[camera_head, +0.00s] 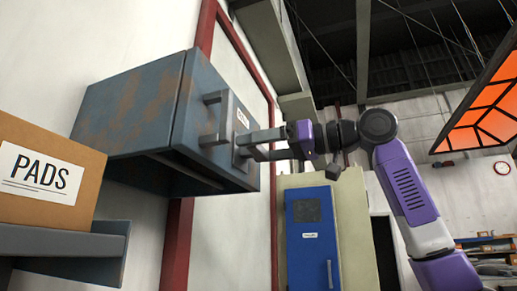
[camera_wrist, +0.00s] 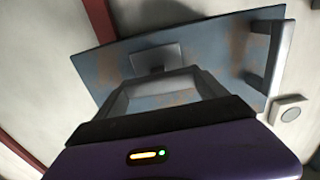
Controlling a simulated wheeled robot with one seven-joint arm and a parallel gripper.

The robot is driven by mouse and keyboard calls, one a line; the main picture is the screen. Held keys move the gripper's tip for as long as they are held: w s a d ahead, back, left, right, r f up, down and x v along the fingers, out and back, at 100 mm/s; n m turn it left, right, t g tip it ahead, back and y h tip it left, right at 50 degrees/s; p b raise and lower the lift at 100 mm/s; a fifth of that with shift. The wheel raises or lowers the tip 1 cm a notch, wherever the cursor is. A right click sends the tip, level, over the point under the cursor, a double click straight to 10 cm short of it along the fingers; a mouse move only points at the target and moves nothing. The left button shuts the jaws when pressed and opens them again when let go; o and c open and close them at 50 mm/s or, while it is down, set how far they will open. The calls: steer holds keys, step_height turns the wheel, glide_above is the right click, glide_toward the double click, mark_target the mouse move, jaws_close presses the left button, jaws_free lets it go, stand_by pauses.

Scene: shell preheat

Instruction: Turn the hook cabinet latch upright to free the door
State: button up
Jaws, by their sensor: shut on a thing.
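The hook cabinet (camera_head: 135,105) is a blue-grey, rust-stained box on the white wall, and its door (camera_head: 200,90) looks closed. A grey latch (camera_head: 239,157) sits on the door front, to the right of the grey pull handle (camera_head: 216,118). My gripper (camera_head: 254,146) is shut on the latch, reaching in from the right. In the wrist view, the latch's grey plate (camera_wrist: 156,59) shows just beyond my fingertips (camera_wrist: 155,82), and the pull handle (camera_wrist: 272,58) is on the right. My fingers hide much of the latch, so its angle is unclear.
A cardboard box marked PADS (camera_head: 45,175) stands on a grey shelf (camera_head: 75,240) at the left. A blue locker (camera_head: 312,240) is behind. An orange-lit panel (camera_head: 485,105) hangs at the upper right. A small square fitting (camera_wrist: 290,112) shows beside the door in the wrist view.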

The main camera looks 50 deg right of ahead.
steer(key=shift+m, duration=0.4)
steer(key=m+p, duration=0.1)
steer(key=m, duration=0.2)
steer(key=shift+d+m, duration=0.1)
steer(key=shift+m, duration=0.2)
steer(key=m, duration=0.4)
steer(key=shift+w, duration=0.1)
steer(key=m, duration=0.5)
steer(key=shift+d+f, duration=0.15)
steer(key=shift+f+m+b, duration=0.1)
steer(key=shift+m+b, duration=0.35)
steer(key=shift+m, duration=1.85)
steer(key=o, duration=1.3)
steer(key=shift+d, duration=0.1)
